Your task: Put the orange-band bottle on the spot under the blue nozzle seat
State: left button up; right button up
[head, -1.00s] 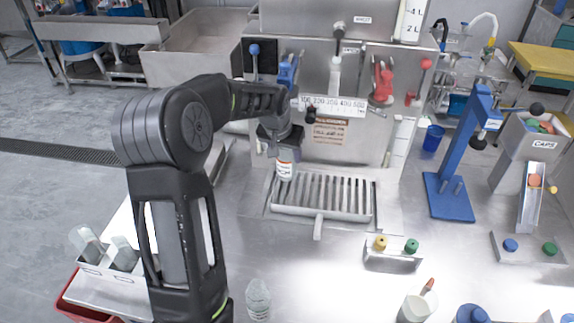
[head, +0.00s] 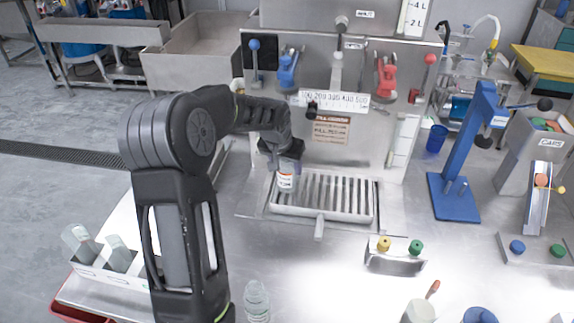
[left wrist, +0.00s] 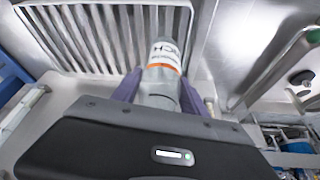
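The orange-band bottle (head: 286,180) is white-labelled and close to upright, over the left end of the slatted drip tray (head: 322,215). My left gripper (head: 283,163) is around its upper part. In the left wrist view the bottle (left wrist: 164,68) sits between the purple fingers (left wrist: 158,92), which appear closed on its sides. The blue nozzle seat (head: 288,70) is on the upright panel, above the bottle in the head view. I cannot tell whether the bottle's base touches the tray. My right gripper is not in view.
A red nozzle seat (head: 386,76) is at the panel's right. A blue press stand (head: 465,150) and blue cup (head: 436,138) stand to the right. A clear bottle (head: 256,300) is in front; a holder with bottles (head: 100,262) is at left.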

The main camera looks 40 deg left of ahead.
pick_arm(q)
jog(key=o, duration=0.4)
jog(key=shift+r, duration=0.1)
jog(key=shift+r, duration=0.2)
jog(key=p+v, duration=0.5)
jog(key=v, duration=0.7)
jog(key=shift+p, duration=0.35)
